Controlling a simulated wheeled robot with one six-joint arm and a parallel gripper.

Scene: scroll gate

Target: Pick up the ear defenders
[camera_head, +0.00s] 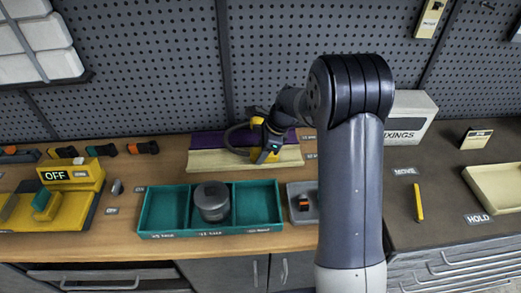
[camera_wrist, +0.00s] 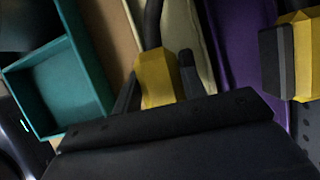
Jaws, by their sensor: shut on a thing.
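The ear defenders (camera_head: 258,156) have yellow cups and a dark curved headband. They are on or just above a pale board with a purple strip (camera_head: 205,138) at the back of the bench. In the wrist view, one yellow cup (camera_wrist: 155,75) sits between the dark fingers of my gripper (camera_wrist: 160,88), with the band running up from it. The other yellow cup with a dark pad (camera_wrist: 295,55) is at the right edge. My gripper (camera_head: 270,145) is shut on the ear defenders. Whether they touch the board is unclear.
A teal three-part tray (camera_head: 165,208) holds a grey round object (camera_head: 211,201) in its middle compartment. A yellow box marked OFF (camera_head: 72,175) stands left. A FIXINGS box (camera_head: 410,112) stands right, partly behind my arm. The pegboard closes off the back.

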